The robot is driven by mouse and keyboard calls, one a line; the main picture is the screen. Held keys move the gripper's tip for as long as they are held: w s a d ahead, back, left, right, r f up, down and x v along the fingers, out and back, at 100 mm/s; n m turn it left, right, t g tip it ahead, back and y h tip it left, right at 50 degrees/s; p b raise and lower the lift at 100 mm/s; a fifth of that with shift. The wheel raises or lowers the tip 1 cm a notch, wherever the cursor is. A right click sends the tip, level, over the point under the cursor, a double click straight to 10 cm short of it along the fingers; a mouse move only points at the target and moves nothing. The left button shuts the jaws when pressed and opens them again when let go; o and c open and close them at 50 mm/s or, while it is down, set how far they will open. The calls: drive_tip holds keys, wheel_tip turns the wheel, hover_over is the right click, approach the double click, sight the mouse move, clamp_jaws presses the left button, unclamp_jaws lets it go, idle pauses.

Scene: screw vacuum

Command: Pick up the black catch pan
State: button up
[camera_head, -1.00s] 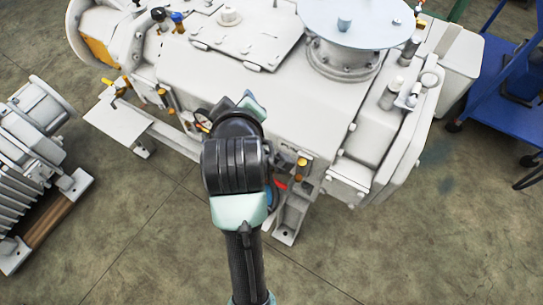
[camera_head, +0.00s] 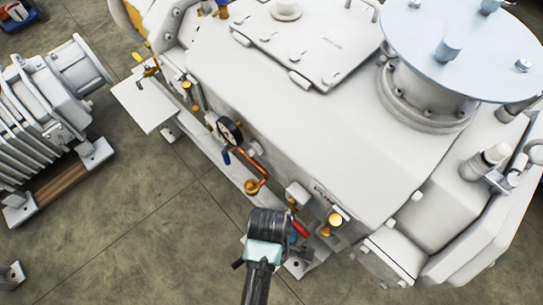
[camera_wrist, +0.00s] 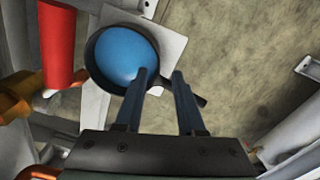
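The black catch pan (camera_wrist: 97,62) is round, with a blue surface inside it, and shows in the upper left of the wrist view. Its short black handle (camera_wrist: 203,101) sticks out to the lower right. The pan is over a light grey plate (camera_wrist: 170,45). My gripper (camera_wrist: 162,75) is open, with its two dark fingers apart over the pan's right rim and handle. I cannot tell whether they touch it. In the head view, my dark wrist (camera_head: 268,224) is beside the machine's lower front, and the pan and fingertips are hidden.
The large white vacuum machine (camera_head: 300,120) fills the right. A red-handled part (camera_wrist: 58,42) is left of the pan. A gauge (camera_head: 229,131) and copper pipe stand out from the machine's side. A ribbed grey motor (camera_head: 40,115) stands at left.

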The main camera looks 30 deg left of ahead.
drive_tip(key=f, duration=0.2)
drive_tip(key=f+b, duration=0.1)
drive_tip(key=f, duration=0.1)
drive_tip(key=f+b, duration=0.1)
drive_tip(key=f, duration=0.1)
drive_tip(key=shift+w+a, duration=0.2)
drive_tip(key=shift+a, duration=0.05)
drive_tip(key=shift+r, duration=0.1)
clamp_jaws()
idle(1.1)
